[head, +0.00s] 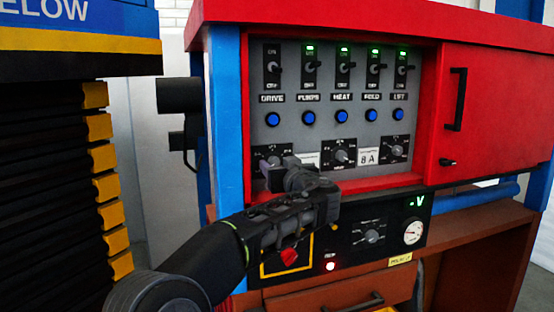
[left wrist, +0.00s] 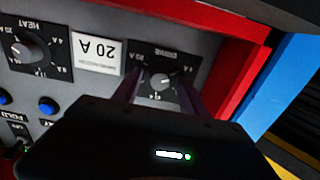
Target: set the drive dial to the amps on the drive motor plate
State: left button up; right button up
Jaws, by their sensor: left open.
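The drive dial (left wrist: 161,80) is a small grey knob on a black scale plate, seen upside down in the left wrist view. In the head view its plate (head: 272,154) is at the lower left of the grey panel, with the knob partly hidden by my gripper. My left gripper (left wrist: 159,94) is open, its two fingers on either side of the knob; I cannot tell whether they touch it. In the head view the gripper (head: 276,176) reaches in from below. A white plate reading 20 A (left wrist: 97,50) is beside the dial. The dial's exact setting is unclear.
The heat dial (left wrist: 30,50) is beyond the 20 A plate. A plate reading 8 A (head: 368,157) is farther right. Blue buttons (head: 308,118) and toggle switches (head: 309,68) are above. The red cabinet frame (head: 433,110) and its lower ledge (head: 375,183) border the panel.

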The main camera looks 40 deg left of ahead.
pick_arm(q)
jog(key=shift+c, duration=0.5)
grip_shut()
